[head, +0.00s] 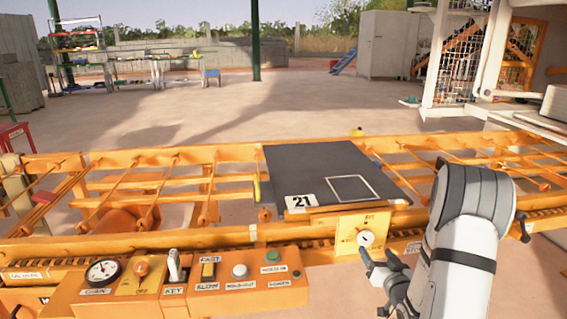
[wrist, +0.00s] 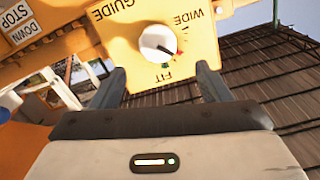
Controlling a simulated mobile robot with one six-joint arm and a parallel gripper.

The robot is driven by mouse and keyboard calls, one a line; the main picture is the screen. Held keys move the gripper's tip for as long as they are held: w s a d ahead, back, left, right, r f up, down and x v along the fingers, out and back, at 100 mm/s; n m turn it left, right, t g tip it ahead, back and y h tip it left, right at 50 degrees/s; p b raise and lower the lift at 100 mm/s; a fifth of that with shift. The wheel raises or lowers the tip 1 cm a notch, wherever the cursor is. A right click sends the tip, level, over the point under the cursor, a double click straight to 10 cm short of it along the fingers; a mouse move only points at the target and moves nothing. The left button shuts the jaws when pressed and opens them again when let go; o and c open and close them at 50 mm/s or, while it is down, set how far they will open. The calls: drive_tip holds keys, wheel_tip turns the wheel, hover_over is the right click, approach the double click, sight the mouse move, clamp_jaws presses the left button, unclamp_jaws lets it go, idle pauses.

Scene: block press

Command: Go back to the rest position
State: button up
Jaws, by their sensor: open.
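My gripper (head: 376,262) is in front of the yellow guide panel (head: 350,228), below its white round knob (head: 366,238). In the wrist view the two fingers of my gripper (wrist: 161,78) are spread apart with nothing between them. The knob (wrist: 157,44) lies just beyond the fingertips, and they do not appear to grip it. The panel (wrist: 120,45) reads GUIDE, WIDE and FIT, upside down in this view. A small green dot shows beside FIT. My white arm comes in from the lower right in the head view.
An orange roller frame (head: 130,185) spans the view, with a dark plate (head: 325,165) marked 21 on it. An orange control box (head: 205,285) with a gauge, key and buttons stands left of my gripper. A white caged machine (head: 490,60) stands behind at right. Open floor lies beyond.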

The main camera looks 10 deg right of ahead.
drive_tip(key=s+a+r+g+h+p, duration=0.1)
drive_tip(key=a+r+g+p, duration=0.15)
drive_tip(key=r, duration=0.35)
drive_tip(key=s+a+r+n+g+h+p, duration=0.1)
drive_tip(key=s+a+r+g+p, duration=0.1)
drive_tip(key=r+p, duration=0.25)
drive_tip(key=s+a+r+g+p, duration=0.1)
drive_tip(key=a+r+g+p, duration=0.15)
drive_tip(key=r, duration=0.45)
drive_tip(key=s+a+r+g+p, duration=0.4)
drive_tip(key=s+a+r+p, duration=0.1)
drive_tip(key=s, duration=0.7)
drive_tip(key=s+a+r+n+g+y+p, duration=0.1)
drive_tip(key=s+a+r+g+p, duration=0.2)
drive_tip(key=s, duration=0.9)
drive_tip(key=a+r+p, duration=0.2)
drive_tip(key=a+r, duration=0.2)
drive_tip(key=r, duration=0.2)
drive_tip(key=shift+r+n+g, duration=0.3)
drive_tip(key=shift+r+g, duration=0.05)
drive_tip(key=shift+g, duration=0.05)
drive_tip(key=shift+c, duration=0.2)
